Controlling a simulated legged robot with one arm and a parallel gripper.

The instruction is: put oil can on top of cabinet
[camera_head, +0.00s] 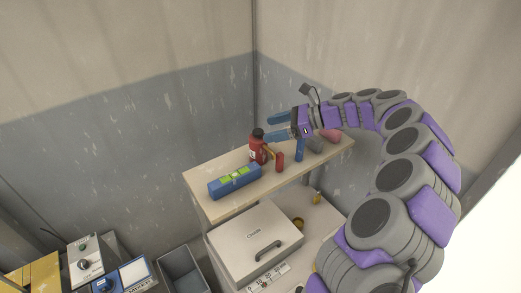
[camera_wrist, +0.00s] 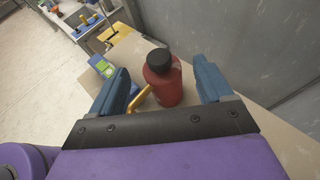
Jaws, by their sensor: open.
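The red oil can (camera_head: 258,152) with a black cap stands upright on the wooden top board (camera_head: 212,167) of a shelf unit. In the wrist view the oil can (camera_wrist: 163,84) shows between my two blue fingers, with a brass-coloured handle or spout on its left. My gripper (camera_head: 269,127) is open, reaching in from the right near the can's cap. The fingers appear apart from the can. A white cabinet-like box (camera_head: 250,240) with a dark handle sits on the level below; its flat top looks clear.
Walls rise behind. A grey bin (camera_head: 182,272) and control boxes (camera_head: 86,258) are lower left.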

